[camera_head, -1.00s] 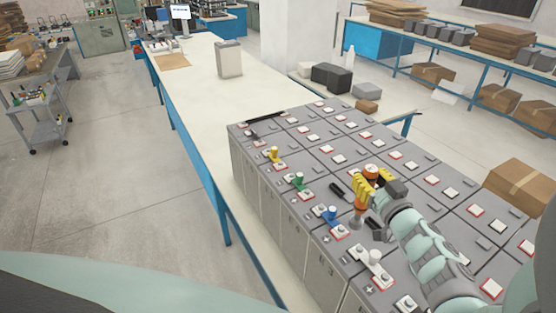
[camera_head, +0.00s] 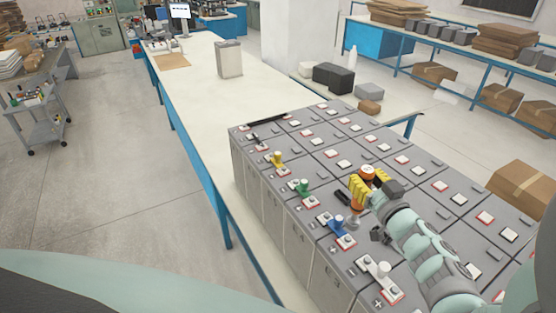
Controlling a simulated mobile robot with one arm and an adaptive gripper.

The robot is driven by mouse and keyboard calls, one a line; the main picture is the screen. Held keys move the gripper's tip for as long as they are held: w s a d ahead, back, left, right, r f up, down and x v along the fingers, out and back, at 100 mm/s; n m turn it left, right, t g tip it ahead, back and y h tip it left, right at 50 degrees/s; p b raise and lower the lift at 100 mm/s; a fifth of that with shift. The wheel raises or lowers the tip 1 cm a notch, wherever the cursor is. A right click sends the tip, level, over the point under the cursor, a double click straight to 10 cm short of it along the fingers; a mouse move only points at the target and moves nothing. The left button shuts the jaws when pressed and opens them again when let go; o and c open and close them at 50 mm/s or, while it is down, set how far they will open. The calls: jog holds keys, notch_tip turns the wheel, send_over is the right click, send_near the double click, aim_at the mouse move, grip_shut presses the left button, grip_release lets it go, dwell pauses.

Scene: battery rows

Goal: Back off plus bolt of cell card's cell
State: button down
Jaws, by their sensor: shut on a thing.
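The battery cells (camera_head: 333,265) are grey boxes in rows with bolts and red-edged white terminals on top. Yellow (camera_head: 277,159), green (camera_head: 303,187), blue (camera_head: 337,223) and white (camera_head: 382,268) pieces stand along the left rows. My gripper (camera_head: 362,186), with yellow fingers, is shut on an orange tool (camera_head: 357,203). The tool points down with its grey end near the cell tops, right of the blue piece. I cannot tell whether it touches a bolt. Neither the cell card nor which bolt is the plus one can be made out.
A black part (camera_head: 342,198) lies left of the tool and another dark part (camera_head: 380,235) lies to its right. A long bench (camera_head: 200,100) with a grey box (camera_head: 229,59) stands beyond the cells. A cardboard box (camera_head: 525,188) is at the right.

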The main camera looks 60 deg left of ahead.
jog(key=shift+f+b, duration=1.75)
jog(key=shift+f, duration=0.6)
jog(key=shift+f+b, duration=0.55)
jog(key=shift+f, duration=0.2)
jog(key=shift+f, duration=0.25)
dwell(0.6)
jog(key=shift+r+p, duration=0.2)
jog(key=shift+p, duration=0.65)
dwell(1.2)
